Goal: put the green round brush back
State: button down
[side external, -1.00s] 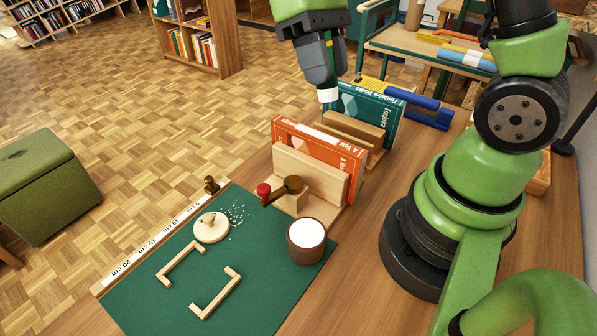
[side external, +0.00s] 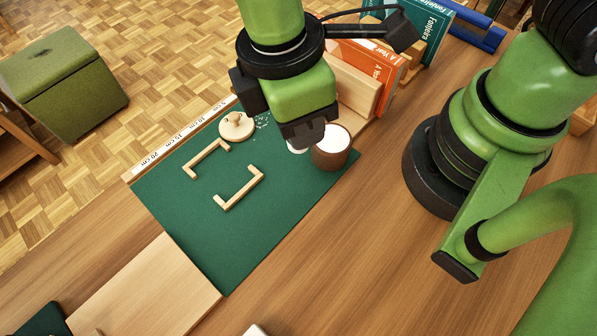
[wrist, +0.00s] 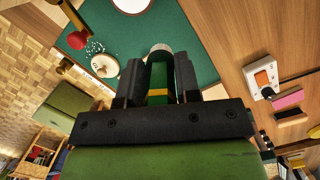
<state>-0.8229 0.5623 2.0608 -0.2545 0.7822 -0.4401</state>
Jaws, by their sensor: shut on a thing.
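My gripper (side external: 302,134) hangs over the green mat (side external: 235,255), just in front of the brown cup (side external: 331,155). It is shut on the green round brush. In the wrist view the brush (wrist: 158,76) sits between the two dark fingers, showing a pale rounded end, a green body and a yellow band. In the side view only a pale tip (side external: 297,150) shows below the fingers; the rest is hidden. Whether the tip touches the cup or mat I cannot tell. Two wooden corner brackets (side external: 240,190) (side external: 208,158) lie on the mat.
A round wooden knobbed disc (side external: 236,127) lies near the mat's ruler edge. Book ends with an orange book (side external: 376,68) and a teal book (side external: 432,35) stand behind. A pale board (side external: 150,290) lies in front. The mat's front part is clear.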

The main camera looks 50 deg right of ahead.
notch_tip(320, 180, down, 10)
jog(key=shift+s+a+r, duration=0.1)
jog(key=shift+a, duration=0.05)
dwell(0.3)
jog(key=c, duration=0.8)
grip_release()
notch_tip(320, 180, up, 12)
jog(key=a, duration=0.2)
jog(key=w+d+r+m+t+y, duration=0.2)
jog(key=w+d+r+m+y, duration=0.1)
jog(key=d+r+m, duration=0.55)
jog(key=shift+s+d+r+m+t+y, duration=0.1)
jog(key=shift+s+d+r+m+t, duration=0.95)
jog(key=shift+d+r+m, duration=0.4)
jog(key=shift+s+d+r+m+t+y, duration=0.1)
jog(key=shift+s+d+r+m+t, duration=1.1)
jog(key=shift+d, duration=0.45)
jog(key=shift+s+d+r+m+t+y, duration=0.1)
jog(key=shift+s+d+r+m+t, duration=0.75)
jog(key=shift+d+r+m, duration=0.55)
